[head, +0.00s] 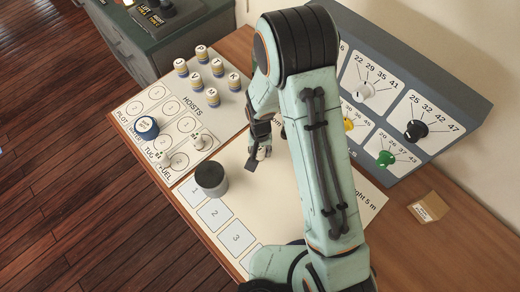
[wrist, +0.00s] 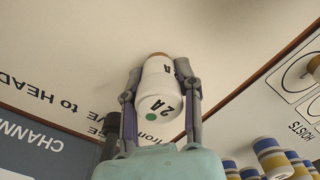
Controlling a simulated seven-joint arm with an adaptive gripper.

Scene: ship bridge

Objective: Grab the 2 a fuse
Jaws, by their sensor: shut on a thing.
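The 2 A fuse (wrist: 160,88) is a white cylinder with a brownish end, the mark "2A" and a green dot. In the wrist view it sits between the two fingers of my gripper (wrist: 160,74), which is shut on it. In the head view my gripper (head: 262,148) is over the pale printed board (head: 225,165), left of my arm. The fuse is mostly hidden there by my fingers. I cannot tell whether it touches the board.
A dark grey cylinder (head: 211,180) stands near numbered squares. Several blue-and-yellow lettered pieces (head: 217,67) stand by "HOISTS". A blue round piece (head: 145,128) is at left. A sloped knob panel (head: 415,95) is behind my arm. A small brown box (head: 428,207) lies right.

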